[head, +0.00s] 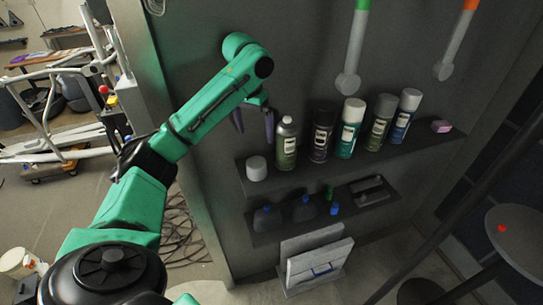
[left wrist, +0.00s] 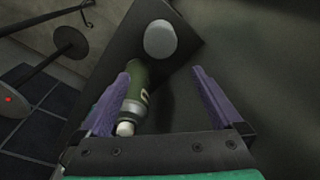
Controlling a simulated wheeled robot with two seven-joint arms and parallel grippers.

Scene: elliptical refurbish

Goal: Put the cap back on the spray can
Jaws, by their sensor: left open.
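The uncapped spray can (head: 287,146), olive green with a bare nozzle, stands upright on the upper shelf, leftmost in the row of cans. The pale grey-white cap (head: 257,169) sits on the same shelf to its left, near the shelf's left end. My left gripper (head: 254,138) is open and empty above the cap, beside the can's top. In the left wrist view, the cap (left wrist: 160,38) lies ahead, beyond the gap between the open fingers (left wrist: 161,75). The can (left wrist: 138,82) shows close to the left-hand finger there; I cannot tell if they touch. My right gripper is out of view.
Several capped cans (head: 350,128) stand right of the uncapped one, then a pink box (head: 441,126). A lower shelf (head: 284,229) holds dark bottles. Two wall-hung tools (head: 348,82) hang above. A round table (head: 525,240) stands at right.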

